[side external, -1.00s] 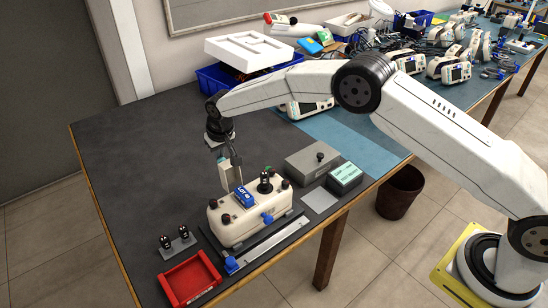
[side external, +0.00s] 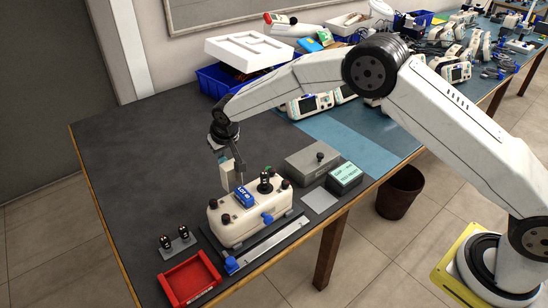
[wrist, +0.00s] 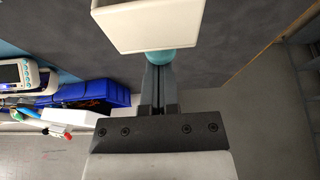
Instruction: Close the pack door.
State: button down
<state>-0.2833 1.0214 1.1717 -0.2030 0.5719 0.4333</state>
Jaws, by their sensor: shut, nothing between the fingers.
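The cream monitor (side external: 238,222) lies in a dark fixture near the table's front edge, with a blue lot tag (side external: 244,197) on top. A pale flap that looks like the pack door (side external: 226,173) stands up at its far side, so it appears open. My gripper (side external: 239,172) is shut and empty, pointing down right beside the flap; I cannot tell whether they touch. In the wrist view, the closed fingers (wrist: 160,82) reach toward a teal part (wrist: 172,57) and a cream box-shaped part (wrist: 147,24), which hide the fingertips.
A red tray (side external: 190,280) and a small plate with two black knobs (side external: 178,243) are at the front left. A grey box (side external: 312,160) and a green-topped box (side external: 345,177) stand to the right. The dark table (side external: 140,150) is clear at left.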

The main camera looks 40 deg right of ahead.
jog(key=shift+s+r+t, duration=0.3)
jog(key=shift+s+t, duration=0.3)
jog(key=shift+s+r, duration=0.4)
jog(key=shift+s, duration=0.45)
jog(key=s, duration=0.7)
jog(key=shift+s+f, duration=0.15)
jog(key=shift+s, duration=0.25)
jog(key=shift+s+f, duration=0.4)
jog(key=shift+s, duration=0.25)
jog(key=shift+s+f, duration=0.35)
jog(key=shift+s, duration=0.3)
jog(key=shift+r, duration=0.15)
jog(key=shift+r, duration=0.6)
jog(key=shift+r, duration=0.2)
